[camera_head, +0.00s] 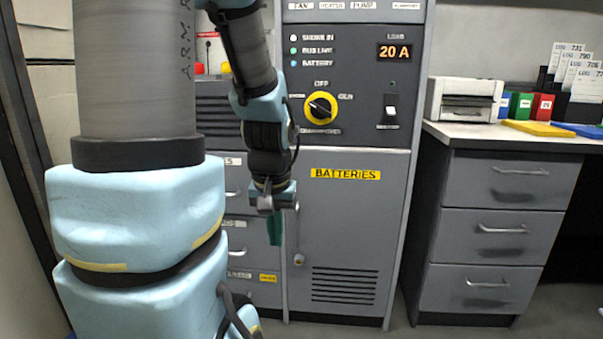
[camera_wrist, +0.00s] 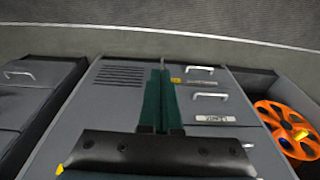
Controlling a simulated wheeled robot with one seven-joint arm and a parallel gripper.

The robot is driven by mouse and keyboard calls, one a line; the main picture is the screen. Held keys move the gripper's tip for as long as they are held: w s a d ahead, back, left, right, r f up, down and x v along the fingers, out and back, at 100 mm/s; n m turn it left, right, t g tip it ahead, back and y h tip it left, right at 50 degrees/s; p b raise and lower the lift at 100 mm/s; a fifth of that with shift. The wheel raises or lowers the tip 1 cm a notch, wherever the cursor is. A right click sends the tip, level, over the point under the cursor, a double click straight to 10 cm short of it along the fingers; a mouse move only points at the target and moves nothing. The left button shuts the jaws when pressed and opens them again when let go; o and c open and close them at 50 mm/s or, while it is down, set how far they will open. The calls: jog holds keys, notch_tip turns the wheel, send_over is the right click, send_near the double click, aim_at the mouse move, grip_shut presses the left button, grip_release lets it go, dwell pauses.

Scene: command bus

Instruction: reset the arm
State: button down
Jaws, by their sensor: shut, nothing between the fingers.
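My gripper (camera_head: 275,238) hangs below the wrist in the head view, in front of the grey panel cabinet (camera_head: 345,230). Its dark green fingers point down. In the wrist view my gripper (camera_wrist: 160,74) shows its two green fingers close side by side with nothing held between them. The fingers appear over the cabinet front, near the vent slots. The arm's large upper links cover the left part of the head view and hide what is behind them.
A yellow-ringed knob (camera_head: 320,106) and a switch (camera_head: 390,104) sit on the panel above the batteries door. A drawer unit (camera_head: 500,180) with a printer (camera_head: 464,100) on top stands at right. An orange reel (camera_wrist: 287,128) shows at right in the wrist view. Floor (camera_wrist: 200,20) is clear.

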notch_tip(320, 180, up, 32)
jog(key=s+a+p, duration=0.1)
jog(key=s+p, duration=0.1)
jog(key=p, duration=3.1)
jog(key=shift+s+a+p, duration=0.25)
jog(key=shift+s+p, duration=0.05)
jog(key=shift+p, duration=0.05)
